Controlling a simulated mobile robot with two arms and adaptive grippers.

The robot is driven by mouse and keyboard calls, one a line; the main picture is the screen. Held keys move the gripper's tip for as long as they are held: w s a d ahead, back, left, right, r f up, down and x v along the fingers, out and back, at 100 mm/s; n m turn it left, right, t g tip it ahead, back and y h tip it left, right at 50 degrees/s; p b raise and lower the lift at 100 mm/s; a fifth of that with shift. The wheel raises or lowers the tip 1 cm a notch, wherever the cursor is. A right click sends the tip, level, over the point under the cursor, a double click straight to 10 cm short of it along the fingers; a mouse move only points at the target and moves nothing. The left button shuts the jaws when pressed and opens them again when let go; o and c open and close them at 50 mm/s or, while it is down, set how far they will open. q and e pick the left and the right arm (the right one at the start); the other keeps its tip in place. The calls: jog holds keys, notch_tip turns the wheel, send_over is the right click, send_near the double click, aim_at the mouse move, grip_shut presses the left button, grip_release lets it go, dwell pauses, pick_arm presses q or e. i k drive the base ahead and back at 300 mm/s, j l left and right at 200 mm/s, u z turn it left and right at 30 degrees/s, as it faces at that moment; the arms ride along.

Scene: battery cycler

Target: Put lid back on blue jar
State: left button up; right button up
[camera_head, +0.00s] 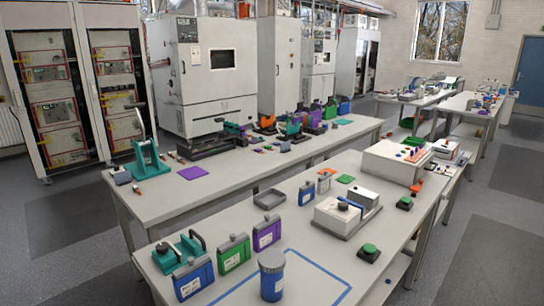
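The blue jar (271,288) stands upright at the near edge of the front table, inside a blue outline marked on the tabletop. A round grey-blue lid (271,260) sits on top of it and covers its mouth. I cannot tell how firmly the lid is seated. No other loose lid is clear in this view. Neither of my grippers is in view, and nothing of my arms shows.
Blue (193,279), green (233,254) and purple (266,233) flat containers stand left of the jar, with a teal device (178,252) behind. A grey tray (269,198) and a white instrument (341,215) stand farther back.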

aim_at(271, 284)
jog(key=j+z, duration=0.15)
jog(key=z, duration=0.55)
jog(key=j+z, duration=0.2)
jog(key=j, duration=0.25)
jog(key=k+j+z, duration=0.2)
jog(key=j, duration=0.2)
jog(key=j+z, duration=0.2)
jog(key=j, duration=0.25)
jog(key=k+j+z, duration=0.2)
jog(key=j, duration=0.2)
jog(key=k+j, duration=0.1)
jog(key=j, duration=0.15)
jog(key=k+j, duration=0.1)
jog(key=j, duration=0.15)
